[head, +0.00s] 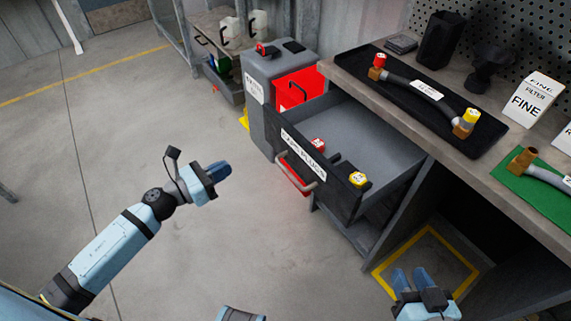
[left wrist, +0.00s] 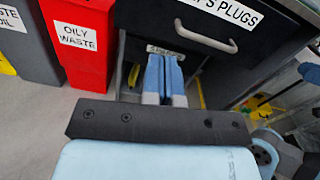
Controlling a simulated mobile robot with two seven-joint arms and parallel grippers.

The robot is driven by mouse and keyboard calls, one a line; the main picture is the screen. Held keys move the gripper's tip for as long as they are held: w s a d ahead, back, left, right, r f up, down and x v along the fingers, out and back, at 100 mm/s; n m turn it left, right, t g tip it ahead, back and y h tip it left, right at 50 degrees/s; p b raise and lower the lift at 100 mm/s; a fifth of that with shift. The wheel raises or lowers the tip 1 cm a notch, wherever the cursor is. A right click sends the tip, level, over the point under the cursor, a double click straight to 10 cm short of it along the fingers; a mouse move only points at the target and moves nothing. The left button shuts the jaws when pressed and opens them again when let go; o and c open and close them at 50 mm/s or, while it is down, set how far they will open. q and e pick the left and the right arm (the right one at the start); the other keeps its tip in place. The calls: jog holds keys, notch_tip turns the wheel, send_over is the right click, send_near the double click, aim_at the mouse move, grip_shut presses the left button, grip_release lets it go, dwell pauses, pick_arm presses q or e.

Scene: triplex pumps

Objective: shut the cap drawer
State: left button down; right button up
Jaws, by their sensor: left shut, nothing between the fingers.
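The cap drawer (head: 375,135) is pulled out from under the workbench, its grey inside showing. Its dark front has a white plugs label (head: 303,154) and a bar handle (head: 296,174). In the left wrist view, the drawer front (left wrist: 160,18) and handle (left wrist: 205,38) are at the top. A red cap (head: 318,145) and a yellow cap (head: 358,180) are at the drawer's front end. My left gripper (head: 222,170) is shut and empty, apart from the drawer front, left of it in the head view; its fingers (left wrist: 165,62) show below the handle in the wrist view. My right gripper (head: 411,278) is open, below the drawer's right side.
A red oily waste bin (left wrist: 78,35) stands left of the drawer, beside a grey bin (head: 262,110).

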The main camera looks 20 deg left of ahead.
pick_arm(q)
jog(key=m, duration=0.2)
send_near(280, 142)
jog(key=shift+g, duration=0.3)
jog(key=x, duration=0.7)
jog(key=shift+w, duration=0.35)
pick_arm(e)
jog(key=shift+s+d+f, duration=0.2)
jog(key=shift+d+f, duration=0.2)
jog(key=shift+f, duration=0.3)
